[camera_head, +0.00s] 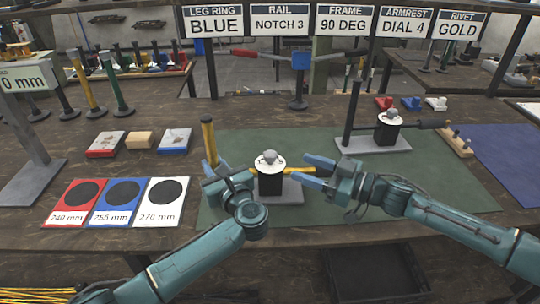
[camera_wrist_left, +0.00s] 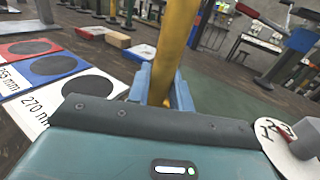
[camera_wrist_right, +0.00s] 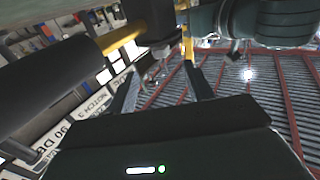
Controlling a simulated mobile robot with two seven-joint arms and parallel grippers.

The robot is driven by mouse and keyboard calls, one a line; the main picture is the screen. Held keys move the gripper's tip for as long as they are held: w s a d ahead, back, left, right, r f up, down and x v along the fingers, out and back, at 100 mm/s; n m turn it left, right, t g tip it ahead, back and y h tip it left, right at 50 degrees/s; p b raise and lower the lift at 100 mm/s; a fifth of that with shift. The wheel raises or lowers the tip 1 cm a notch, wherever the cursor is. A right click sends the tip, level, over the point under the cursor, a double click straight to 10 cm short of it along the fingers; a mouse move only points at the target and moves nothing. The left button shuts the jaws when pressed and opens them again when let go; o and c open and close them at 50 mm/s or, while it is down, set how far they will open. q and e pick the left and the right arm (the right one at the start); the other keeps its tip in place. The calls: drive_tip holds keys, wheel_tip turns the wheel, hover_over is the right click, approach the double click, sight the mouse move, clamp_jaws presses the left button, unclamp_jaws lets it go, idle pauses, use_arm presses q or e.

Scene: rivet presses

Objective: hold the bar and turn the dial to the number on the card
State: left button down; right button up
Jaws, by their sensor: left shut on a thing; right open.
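The armrest card (camera_head: 405,22) at the top reads DIAL 4. On the green mat, a black block (camera_head: 270,184) carries a white dial (camera_head: 269,163) with a grey knob. A yellow bar has an upright part (camera_head: 208,138) left of the block, and yellow also shows on both sides of the block. My left gripper (camera_head: 214,170) is shut on the upright yellow part (camera_wrist_left: 172,50), seen between its fingers in the left wrist view. The white dial (camera_wrist_left: 283,136) shows there at right, its marks partly hidden. My right gripper (camera_head: 313,172) is open, just right of the block.
A second fixture with a black block (camera_head: 387,131) and dial stands on a grey base behind my right gripper. Cards marked 240 mm (camera_head: 68,217), 255 mm (camera_head: 110,217) and 270 mm (camera_head: 155,215) lie at left. The blue mat (camera_head: 510,155) at right is clear.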

sight(272, 159)
drive_tip(key=x, duration=1)
drive_tip(key=c, duration=1)
drive_tip(key=shift+o, duration=0.2)
drive_tip(key=shift+a+m+t+h, duration=0.1)
drive_tip(key=shift+m+t+h, duration=0.45)
drive_tip(key=shift+t, duration=0.35)
drive_tip(key=shift+s+a+m+t+h, duration=0.1)
drive_tip(key=shift+m+t+h, duration=0.55)
drive_tip(key=shift+m+t, duration=0.2)
drive_tip(key=shift+s+a+m+t+h, duration=0.1)
drive_tip(key=shift+m+t+h, duration=0.55)
drive_tip(key=shift+t, duration=0.2)
drive_tip(key=shift+w+r+m+t+h, duration=0.1)
drive_tip(key=shift+r+m+t+h, duration=0.1)
drive_tip(key=shift+m+t+h, duration=1.25)
drive_tip(key=shift+h, duration=0.4)
drive_tip(key=shift+d+h, duration=0.15)
drive_tip(key=shift+h, duration=0.15)
